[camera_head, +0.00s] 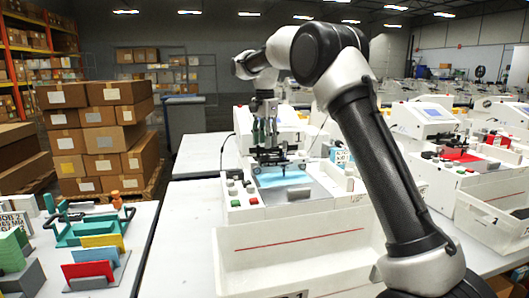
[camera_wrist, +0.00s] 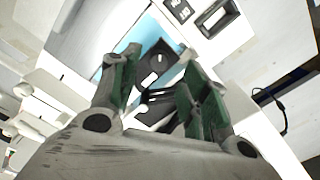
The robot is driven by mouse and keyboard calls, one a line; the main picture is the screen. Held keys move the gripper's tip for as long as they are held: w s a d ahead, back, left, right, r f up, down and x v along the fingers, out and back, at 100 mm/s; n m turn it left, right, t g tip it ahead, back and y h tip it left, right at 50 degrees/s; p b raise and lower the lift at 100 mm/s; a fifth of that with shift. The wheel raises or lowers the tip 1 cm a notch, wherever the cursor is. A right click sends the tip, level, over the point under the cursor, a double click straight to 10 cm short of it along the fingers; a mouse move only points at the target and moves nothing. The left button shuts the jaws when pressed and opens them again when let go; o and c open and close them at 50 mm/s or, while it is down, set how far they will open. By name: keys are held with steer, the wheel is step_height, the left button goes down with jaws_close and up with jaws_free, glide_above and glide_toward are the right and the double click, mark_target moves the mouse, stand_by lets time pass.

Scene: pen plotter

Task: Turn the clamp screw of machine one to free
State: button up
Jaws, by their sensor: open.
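Machine one (camera_head: 245,205), a white pen plotter marked 1, stands in the middle of the head view with a blue sheet (camera_head: 283,178) on its bed. Its dark pen carriage (camera_head: 277,158) sits over the sheet. My gripper (camera_head: 264,138) points down just above the carriage. In the wrist view my gripper (camera_wrist: 160,68) is open, with green-padded fingers on either side of a dark carriage part with white marks (camera_wrist: 155,78). This part is probably the clamp screw, partly hidden by the fingers. I cannot tell its turn position or whether a finger touches it.
A white bin (camera_head: 300,250) is in front of machine one. A second plotter (camera_head: 440,150) with a red sheet stands to the right. At the left, a table holds a green fixture (camera_head: 90,228) and coloured plates. Stacked cartons (camera_head: 95,120) stand behind. White table surface is clear left of machine one.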

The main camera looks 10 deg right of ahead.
mark_target(265, 154)
steer(key=shift+f, duration=2.3)
jaws_close()
